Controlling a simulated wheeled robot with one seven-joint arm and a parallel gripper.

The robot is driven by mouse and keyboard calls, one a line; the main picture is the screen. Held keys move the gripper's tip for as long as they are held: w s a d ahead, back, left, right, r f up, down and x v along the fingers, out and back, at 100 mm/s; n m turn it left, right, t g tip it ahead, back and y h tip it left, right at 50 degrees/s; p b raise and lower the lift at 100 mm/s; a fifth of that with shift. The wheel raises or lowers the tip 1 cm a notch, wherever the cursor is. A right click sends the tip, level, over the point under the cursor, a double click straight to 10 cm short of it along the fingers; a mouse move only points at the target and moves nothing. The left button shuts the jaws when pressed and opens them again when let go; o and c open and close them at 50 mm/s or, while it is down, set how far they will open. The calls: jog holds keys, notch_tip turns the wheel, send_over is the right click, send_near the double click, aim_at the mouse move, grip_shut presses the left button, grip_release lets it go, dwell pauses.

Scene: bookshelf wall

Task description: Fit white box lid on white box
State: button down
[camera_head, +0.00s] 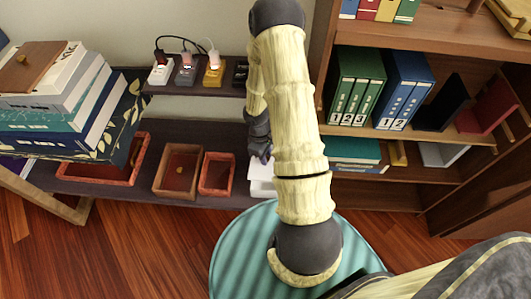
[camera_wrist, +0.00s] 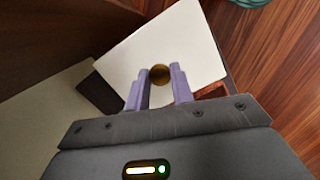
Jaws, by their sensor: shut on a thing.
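The white box lid (camera_wrist: 195,45) is a flat white panel with a round brass knob (camera_wrist: 160,75). In the wrist view my gripper (camera_wrist: 160,71) has its two purple fingers on either side of the knob, shut on it. The lid lies turned at an angle to the shelf edges in that view and hides most of what is under it. In the head view my gripper (camera_head: 260,150) is partly behind my arm, just above a white shape (camera_head: 262,187) on the lower shelf. This shape looks like the white box; I cannot tell whether the lid touches it.
Red-brown open boxes (camera_head: 216,175) stand left of the white shape. An upper shelf (camera_head: 195,88) with small devices and cables overhangs behind. A bookcase (camera_head: 420,45) with binders stands close on the right. A round teal stool (camera_head: 235,250) is in front.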

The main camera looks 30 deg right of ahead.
jog(key=shift+r+n+p, duration=0.15)
jog(key=shift+n+p, duration=0.15)
jog(key=shift+p, duration=0.05)
notch_tip(320, 180, down, 6)
jog(key=b, duration=0.4)
jog(key=shift+b, duration=0.35)
jog(key=shift+p, duration=0.35)
dwell(1.5)
jog(key=shift+f+b, duration=0.8)
jog(key=shift+f, duration=0.3)
jog(key=c, duration=1.1)
grip_release()
